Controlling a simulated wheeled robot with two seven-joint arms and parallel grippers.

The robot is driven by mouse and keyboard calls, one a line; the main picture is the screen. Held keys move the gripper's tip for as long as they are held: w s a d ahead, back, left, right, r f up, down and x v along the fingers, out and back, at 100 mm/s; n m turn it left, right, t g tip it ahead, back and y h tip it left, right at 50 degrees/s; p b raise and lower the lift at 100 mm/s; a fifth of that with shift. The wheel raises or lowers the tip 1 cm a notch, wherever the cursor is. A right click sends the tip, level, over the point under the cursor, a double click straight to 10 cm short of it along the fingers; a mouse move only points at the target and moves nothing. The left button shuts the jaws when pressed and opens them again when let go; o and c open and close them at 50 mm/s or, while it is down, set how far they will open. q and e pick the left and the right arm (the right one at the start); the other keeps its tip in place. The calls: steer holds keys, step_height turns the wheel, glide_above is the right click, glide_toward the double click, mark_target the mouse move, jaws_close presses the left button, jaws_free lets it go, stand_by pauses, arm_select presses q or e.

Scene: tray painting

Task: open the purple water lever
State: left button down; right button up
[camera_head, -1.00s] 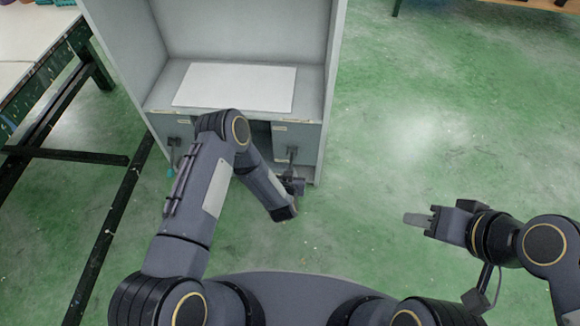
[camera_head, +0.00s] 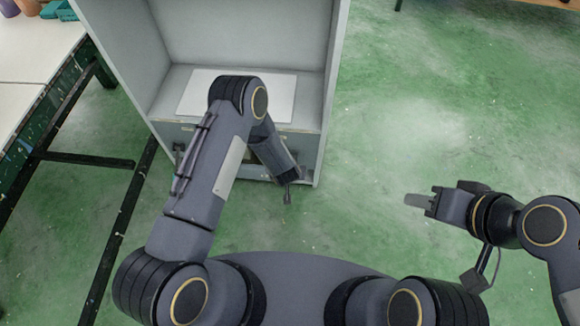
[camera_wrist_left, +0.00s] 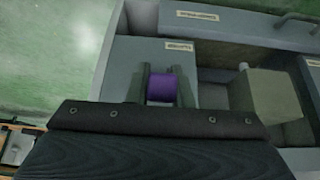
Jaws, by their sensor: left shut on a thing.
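The purple lever (camera_wrist_left: 161,89) shows in the left wrist view, in front of a grey labelled box on the booth's front. My left gripper (camera_wrist_left: 162,72) has one finger on each side of the purple part and is shut on it. In the head view my left arm reaches to the front of the grey booth (camera_head: 318,130), and its forearm and wrist hide the lever and the fingers. My right gripper (camera_head: 418,201) is out over the floor on the right, away from the booth. Its fingers are seen edge-on, so their opening does not show.
A white panel (camera_head: 197,92) lies on the booth's shelf. A table (camera_head: 38,65) with small containers on it stands at the left, with dark frame bars on the floor. A beige block (camera_wrist_left: 270,97) sits in the recess beside the lever's box. The green floor at right is clear.

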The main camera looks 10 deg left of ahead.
stand_by(0.3)
arm_select(q)
steer(key=c, duration=1.3)
jaws_free()
steer(key=p+v, duration=0.2)
steer(key=v, duration=0.6)
steer(key=shift+w, duration=0.1)
